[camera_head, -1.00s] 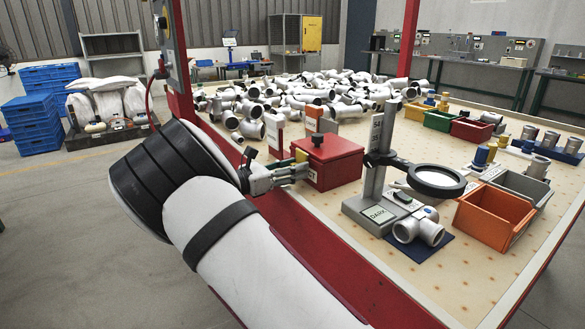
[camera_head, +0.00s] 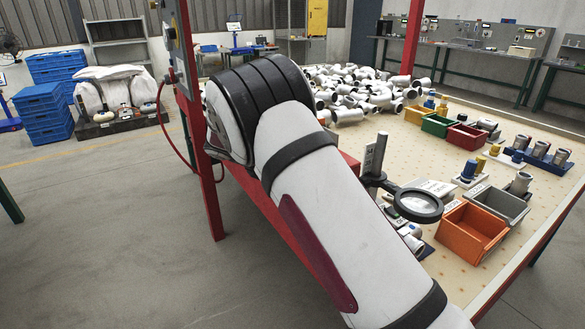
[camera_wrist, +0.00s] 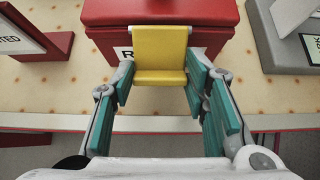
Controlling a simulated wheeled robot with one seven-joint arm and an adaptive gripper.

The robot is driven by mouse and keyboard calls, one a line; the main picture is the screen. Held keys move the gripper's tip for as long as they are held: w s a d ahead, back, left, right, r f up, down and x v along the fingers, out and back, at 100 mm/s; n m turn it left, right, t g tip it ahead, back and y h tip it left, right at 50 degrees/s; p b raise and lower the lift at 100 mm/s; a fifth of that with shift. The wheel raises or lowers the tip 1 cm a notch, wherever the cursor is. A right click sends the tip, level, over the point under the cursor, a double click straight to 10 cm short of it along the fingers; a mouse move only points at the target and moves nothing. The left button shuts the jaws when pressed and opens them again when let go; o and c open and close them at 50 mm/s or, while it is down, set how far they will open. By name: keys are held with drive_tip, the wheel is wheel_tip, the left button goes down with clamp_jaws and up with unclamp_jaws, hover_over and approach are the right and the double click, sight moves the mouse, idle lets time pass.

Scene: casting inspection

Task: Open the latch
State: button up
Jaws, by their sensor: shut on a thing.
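The latch is a yellow plate (camera_wrist: 160,48) on the front of a red box (camera_wrist: 222,12), in the wrist view. My gripper (camera_wrist: 160,78) has one teal-padded finger on each side of the latch and is shut on it. The latch's lower edge hangs in front of the box, over a white label that is partly covered. In the head view my arm hides the gripper, the latch and nearly all of the red box; only a small red part (camera_head: 351,161) shows beside my arm.
A grey stand with a magnifier (camera_head: 417,205) is just right of the box. An orange bin (camera_head: 470,232) and a grey bin (camera_head: 499,203) stand farther right. A red post (camera_head: 202,150) rises at the table's left edge. White castings (camera_head: 360,95) are heaped behind.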

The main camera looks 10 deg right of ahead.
drive_tip(key=r+y+p, duration=0.1)
drive_tip(key=r+g+y+p, duration=0.1)
drive_tip(key=y, duration=0.1)
drive_tip(key=shift+y, duration=0.3)
drive_tip(key=shift+w+d+r+g+y+p, duration=0.1)
drive_tip(key=shift+r+g+y+p, duration=0.2)
drive_tip(key=shift+y, duration=0.5)
drive_tip(key=shift+d+r+g+y+p, duration=0.15)
drive_tip(key=shift+g+y+p, duration=0.15)
drive_tip(key=shift+y, duration=0.5)
drive_tip(key=shift+a, duration=0.1)
drive_tip(key=o, duration=1.1)
drive_tip(key=shift+o, duration=0.2)
drive_tip(key=shift+r, duration=0.15)
drive_tip(key=v, duration=1.1)
drive_tip(key=shift+r, duration=0.4)
